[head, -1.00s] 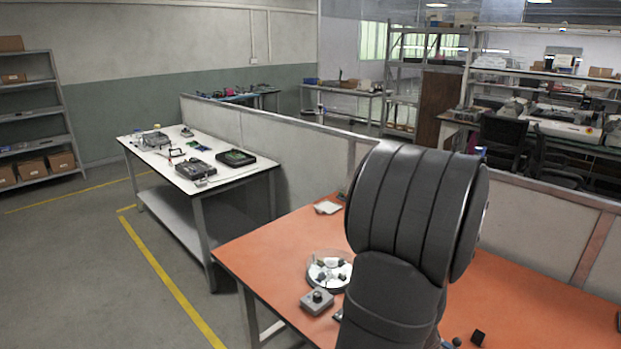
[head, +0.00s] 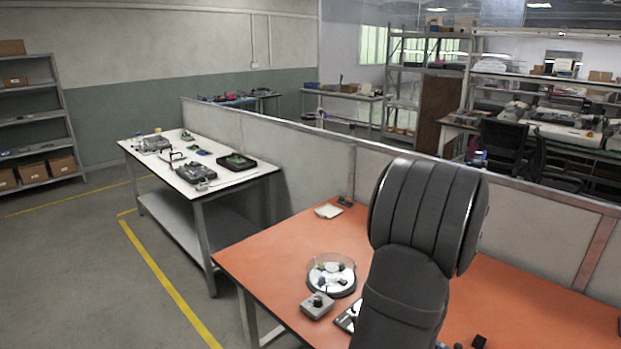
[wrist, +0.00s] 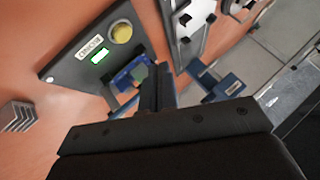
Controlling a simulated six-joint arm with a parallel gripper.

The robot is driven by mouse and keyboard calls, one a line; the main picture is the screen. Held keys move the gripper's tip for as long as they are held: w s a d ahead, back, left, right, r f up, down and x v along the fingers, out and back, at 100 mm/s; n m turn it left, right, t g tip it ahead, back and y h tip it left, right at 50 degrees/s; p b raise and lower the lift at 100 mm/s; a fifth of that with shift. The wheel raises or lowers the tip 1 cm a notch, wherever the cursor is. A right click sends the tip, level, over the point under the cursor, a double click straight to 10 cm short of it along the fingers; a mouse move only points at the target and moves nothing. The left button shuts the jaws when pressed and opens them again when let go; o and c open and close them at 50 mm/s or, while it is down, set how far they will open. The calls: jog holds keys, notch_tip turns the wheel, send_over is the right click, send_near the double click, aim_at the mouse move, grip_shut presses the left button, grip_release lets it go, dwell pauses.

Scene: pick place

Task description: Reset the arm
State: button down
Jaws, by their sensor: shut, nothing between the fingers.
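My gripper (wrist: 158,80) shows in the wrist view as dark fingers pressed together, shut with nothing between them. It points over the orange table, close to a grey panel and blue parts; I cannot tell whether it touches them. In the head view my dark arm link stands over the orange table (head: 270,250), and the gripper itself is hidden.
In the wrist view, a grey panel (wrist: 85,55) has a green light and a yellow button. Blue parts (wrist: 218,86) lie beside the fingers. A grey finned block (wrist: 17,115) is at left. The head view shows a round clear dish (head: 331,277) and a grey button box (head: 317,306).

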jog(key=shift+r, duration=0.45)
notch_tip(320, 180, down, 2)
jog(key=shift+f, duration=0.25)
jog(key=d+r+m+g+h, duration=0.3)
jog(key=d+r+m+g, duration=0.2)
jog(key=d+r+m, duration=0.4)
jog(key=w+a+r+m+g+y, duration=0.1)
jog(key=a+r+m+g+y, duration=0.3)
jog(key=a+m, duration=0.35)
notch_tip(320, 180, down, 9)
jog(key=a, duration=0.1)
jog(key=shift+f, duration=0.15)
dwell(0.5)
jog(key=shift+w, duration=0.1)
dwell(0.8)
